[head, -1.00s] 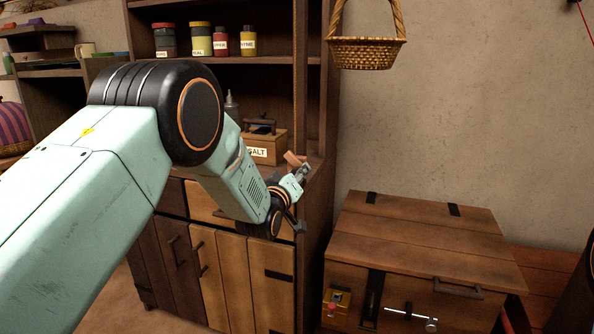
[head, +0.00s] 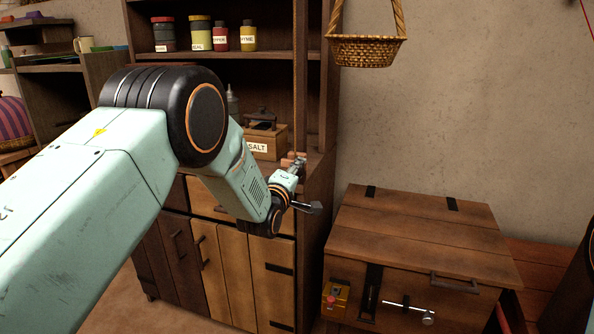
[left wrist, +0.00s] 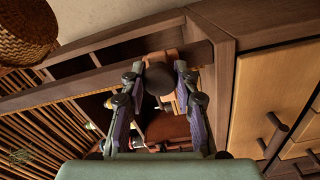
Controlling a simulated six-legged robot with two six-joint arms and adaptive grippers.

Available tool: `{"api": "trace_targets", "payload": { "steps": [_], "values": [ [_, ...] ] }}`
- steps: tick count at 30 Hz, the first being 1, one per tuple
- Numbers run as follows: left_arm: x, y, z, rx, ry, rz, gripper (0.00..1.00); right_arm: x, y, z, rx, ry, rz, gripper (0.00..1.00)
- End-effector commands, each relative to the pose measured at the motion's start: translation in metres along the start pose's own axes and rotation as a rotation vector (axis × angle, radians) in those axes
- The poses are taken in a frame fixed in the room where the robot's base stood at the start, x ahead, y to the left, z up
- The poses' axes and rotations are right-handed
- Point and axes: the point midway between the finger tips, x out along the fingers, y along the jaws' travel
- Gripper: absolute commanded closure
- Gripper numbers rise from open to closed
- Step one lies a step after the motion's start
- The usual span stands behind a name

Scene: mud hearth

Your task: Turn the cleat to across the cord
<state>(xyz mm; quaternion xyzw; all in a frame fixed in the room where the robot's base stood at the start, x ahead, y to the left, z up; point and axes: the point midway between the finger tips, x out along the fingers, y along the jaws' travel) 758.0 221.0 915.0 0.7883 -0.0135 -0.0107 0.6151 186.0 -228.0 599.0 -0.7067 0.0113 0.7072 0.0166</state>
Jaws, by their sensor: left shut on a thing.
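The cleat (head: 292,160) is a small reddish-brown wooden piece by the cabinet's right post in the head view, partly covered by my gripper. My left gripper (head: 299,168) is at the cleat, its fingers small and hard to make out there. In the left wrist view the left gripper (left wrist: 160,92) has a finger on each side of a dark round knob (left wrist: 158,78), with reddish-brown wood behind it. It is shut on the cleat. I cannot make out the cord at the cleat. My right gripper is not in view.
A salt box (head: 267,143) stands on the cabinet shelf behind the wrist. A wicker basket (head: 366,50) hangs at the upper right. A wooden chest (head: 415,235) with a metal latch stands at the lower right. Bare wall lies between basket and chest.

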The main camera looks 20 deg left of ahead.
Motion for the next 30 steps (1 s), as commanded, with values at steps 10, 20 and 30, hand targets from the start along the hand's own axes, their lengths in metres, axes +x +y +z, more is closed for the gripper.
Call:
{"api": "trace_targets", "payload": {
  "steps": [10, 20, 30],
  "values": [
    [-0.0004, -0.0013, -0.0006, -0.040, 0.002, -0.002, 1.00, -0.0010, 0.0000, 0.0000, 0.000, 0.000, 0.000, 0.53],
    [-0.0005, -0.0015, -0.0005, -0.039, 0.002, -0.003, 0.65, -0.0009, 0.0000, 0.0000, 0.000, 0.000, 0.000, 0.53],
    [-0.0002, -0.0006, -0.0002, -0.037, 0.001, -0.001, 0.46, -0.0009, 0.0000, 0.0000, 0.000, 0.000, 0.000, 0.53]
  ]
}}
